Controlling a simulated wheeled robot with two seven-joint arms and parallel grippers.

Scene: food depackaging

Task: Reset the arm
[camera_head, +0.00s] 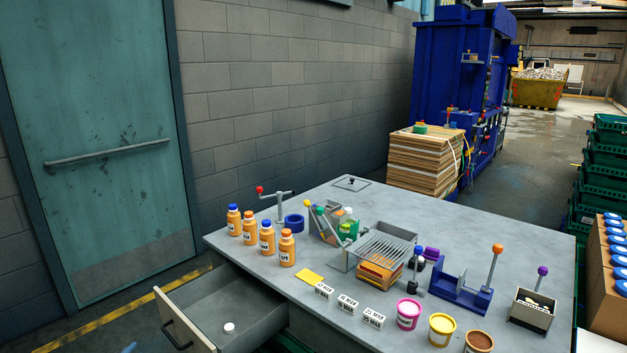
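Neither of my arms nor grippers shows in the head view. The grey table (350,290) carries several lever-handled devices. A crank with a red knob (260,189) stands at the back left. A lever with an orange ball (497,249) rises upright from a blue fixture (462,292). A lever with a purple ball (542,270) leans slightly over a small box (532,312) at the right. A device with a wire rack (378,250) stands in the middle, with a green-tipped bar on its left. I cannot tell what any gripper holds.
Several orange bottles (287,247) stand at the table's left. An open drawer (215,308) holds a white cap (229,328). Several white labelled blocks (347,304), a yellow card (309,275) and tubs (408,313) line the front.

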